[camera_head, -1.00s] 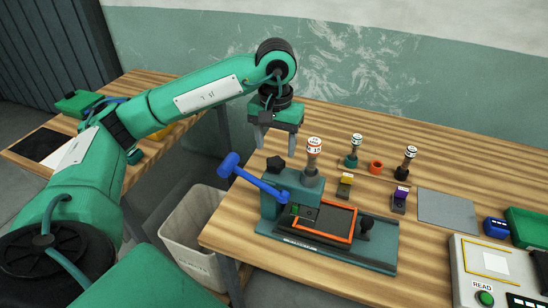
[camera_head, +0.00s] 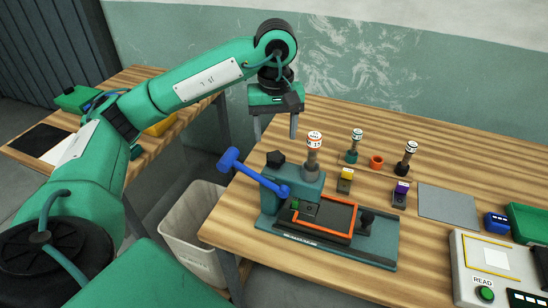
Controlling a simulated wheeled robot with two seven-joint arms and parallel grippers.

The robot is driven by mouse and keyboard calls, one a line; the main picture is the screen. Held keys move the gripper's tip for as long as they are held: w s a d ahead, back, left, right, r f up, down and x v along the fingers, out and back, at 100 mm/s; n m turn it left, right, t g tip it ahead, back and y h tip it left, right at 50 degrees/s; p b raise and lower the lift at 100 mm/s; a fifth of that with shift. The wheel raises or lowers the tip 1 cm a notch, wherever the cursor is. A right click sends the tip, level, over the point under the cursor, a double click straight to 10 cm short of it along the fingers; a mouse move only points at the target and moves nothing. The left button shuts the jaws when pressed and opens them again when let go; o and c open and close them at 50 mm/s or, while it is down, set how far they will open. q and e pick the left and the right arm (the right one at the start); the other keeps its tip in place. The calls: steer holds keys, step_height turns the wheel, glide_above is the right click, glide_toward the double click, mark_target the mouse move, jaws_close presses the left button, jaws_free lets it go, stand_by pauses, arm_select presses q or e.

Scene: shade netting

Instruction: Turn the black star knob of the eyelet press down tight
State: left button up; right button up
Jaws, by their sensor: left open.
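The eyelet press (camera_head: 384,246) stands on the wooden table, with a blue lever (camera_head: 250,172) sticking out to its left. A black star knob (camera_head: 275,158) sits on top of the press head, at its left. A second dark knob (camera_head: 367,217) is at the right end of the orange-framed slide (camera_head: 326,237). A die with a white and orange cap (camera_head: 314,141) stands upright in the press head. My left gripper (camera_head: 275,134) is open and empty, above and behind the star knob, apart from it. My right gripper is out of view.
Two more capped dies (camera_head: 354,146) (camera_head: 410,152) and an orange cup (camera_head: 376,162) stand behind the press. Small yellow (camera_head: 345,179) and purple (camera_head: 400,194) pieces stand nearer. A grey plate (camera_head: 447,205) and a reader box (camera_head: 500,275) lie right. A bin (camera_head: 190,238) stands below left.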

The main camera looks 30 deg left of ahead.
arm_select(q)
steer(key=n, duration=0.3)
stand_by(0.4)
